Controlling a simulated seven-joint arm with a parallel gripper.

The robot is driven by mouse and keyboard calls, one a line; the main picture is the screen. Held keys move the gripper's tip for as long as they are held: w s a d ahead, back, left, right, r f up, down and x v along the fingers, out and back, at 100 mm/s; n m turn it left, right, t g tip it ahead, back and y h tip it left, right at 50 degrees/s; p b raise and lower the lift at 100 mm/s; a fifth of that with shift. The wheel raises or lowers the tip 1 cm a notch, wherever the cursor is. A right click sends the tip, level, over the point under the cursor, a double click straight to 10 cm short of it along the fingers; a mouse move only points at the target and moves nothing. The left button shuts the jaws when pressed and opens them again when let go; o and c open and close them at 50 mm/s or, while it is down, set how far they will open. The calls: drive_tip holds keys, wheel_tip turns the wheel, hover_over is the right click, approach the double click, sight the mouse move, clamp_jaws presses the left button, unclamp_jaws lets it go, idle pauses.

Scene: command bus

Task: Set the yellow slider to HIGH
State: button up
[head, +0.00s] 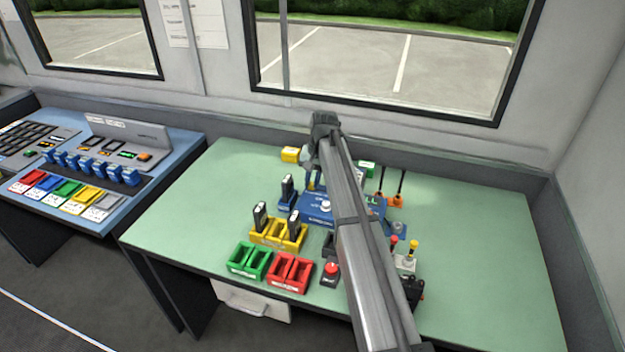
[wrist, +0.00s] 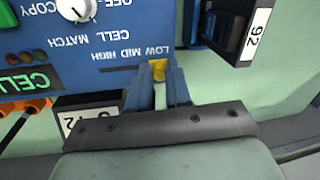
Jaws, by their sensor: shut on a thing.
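The yellow slider (wrist: 158,70) is a small yellow knob at the edge of the blue panel (wrist: 110,72) in the wrist view. It sits beside the LOW label, at the right end of the upside-down row LOW, MID, HIGH; HIGH is at the left end. My gripper (wrist: 159,90) is shut on the slider, with its fingers on both sides of it. In the head view the blue panel (head: 317,208) lies mid-table; my gripper (head: 315,183) is at its far edge, and the slider cannot be made out there.
A dark block labelled 92 (wrist: 246,35) stands close right of my fingers. A labelled block (wrist: 85,120) is at their left. Yellow (head: 275,236), green (head: 247,262) and red (head: 289,273) holders stand at the table's front. The table's right side is clear.

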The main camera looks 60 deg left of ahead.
clamp_jaws()
drive_tip(key=w+d, duration=0.4)
drive_tip(key=shift+w+d, duration=0.3)
drive_tip(key=o, duration=0.6)
unclamp_jaws()
drive_tip(key=shift+c, duration=0.2)
drive_tip(key=r, duration=0.4)
drive_tip(key=w+d+r, duration=0.1)
drive_tip(key=r, duration=0.8)
drive_tip(key=shift+w+d+r, duration=0.15)
drive_tip(key=shift+w+r, duration=0.2)
